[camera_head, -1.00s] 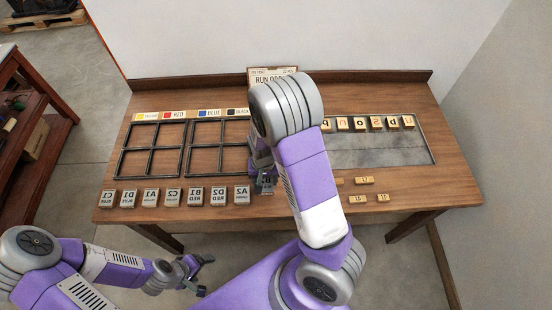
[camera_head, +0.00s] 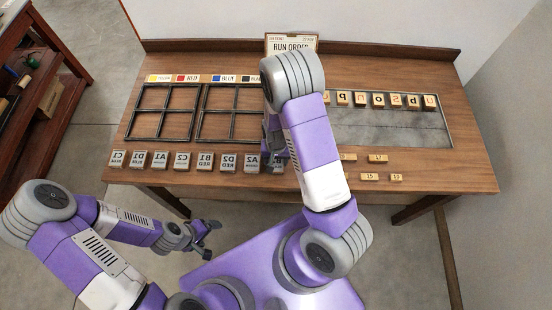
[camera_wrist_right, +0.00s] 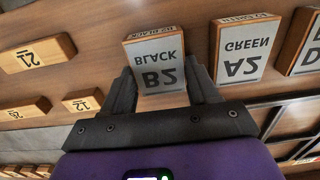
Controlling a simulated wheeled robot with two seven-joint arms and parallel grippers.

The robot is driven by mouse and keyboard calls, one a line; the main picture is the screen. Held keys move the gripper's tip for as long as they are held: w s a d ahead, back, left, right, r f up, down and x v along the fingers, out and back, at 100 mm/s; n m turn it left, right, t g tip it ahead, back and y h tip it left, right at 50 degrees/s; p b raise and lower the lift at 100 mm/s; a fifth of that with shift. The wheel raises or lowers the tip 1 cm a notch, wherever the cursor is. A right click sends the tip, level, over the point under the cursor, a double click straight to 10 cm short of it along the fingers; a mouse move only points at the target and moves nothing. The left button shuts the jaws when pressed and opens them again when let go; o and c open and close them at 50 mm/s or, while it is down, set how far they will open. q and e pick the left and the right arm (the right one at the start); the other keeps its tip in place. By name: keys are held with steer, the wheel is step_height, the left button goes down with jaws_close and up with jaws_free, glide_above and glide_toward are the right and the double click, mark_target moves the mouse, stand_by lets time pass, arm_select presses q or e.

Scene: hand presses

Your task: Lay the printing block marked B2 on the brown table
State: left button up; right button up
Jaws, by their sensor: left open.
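The printing block B2 is a wooden block with a grey face reading B2 BLACK (camera_wrist_right: 158,66), upright in the right wrist view. The fingers of my right gripper (camera_wrist_right: 163,85) are on both sides of it, close to its edges; whether they press on it I cannot tell. In the head view the right gripper is mostly behind my right arm, near the right end of the block row on the brown table (camera_head: 330,178). My left gripper (camera_head: 208,238) is open and empty, in front of the table's near edge.
Block A2 (camera_wrist_right: 243,50) stands close beside B2. More blocks run left along the front (camera_head: 182,160). Behind them are dark-framed grids (camera_head: 163,111) and colour labels. Small numbered blocks (camera_head: 378,158) lie right of my right arm, before a grey plate (camera_head: 390,136) with letter blocks.

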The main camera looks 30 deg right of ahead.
mark_target(276, 161)
steer(key=o, duration=0.5)
steer(key=shift+c, duration=0.2)
steer(key=shift+w+r+p, duration=0.1)
steer(key=shift+r+p, duration=0.25)
steer(key=shift+r, duration=0.15)
step_height(276, 161, up, 11)
steer(key=p, duration=0.2)
steer(key=shift+r, duration=0.15)
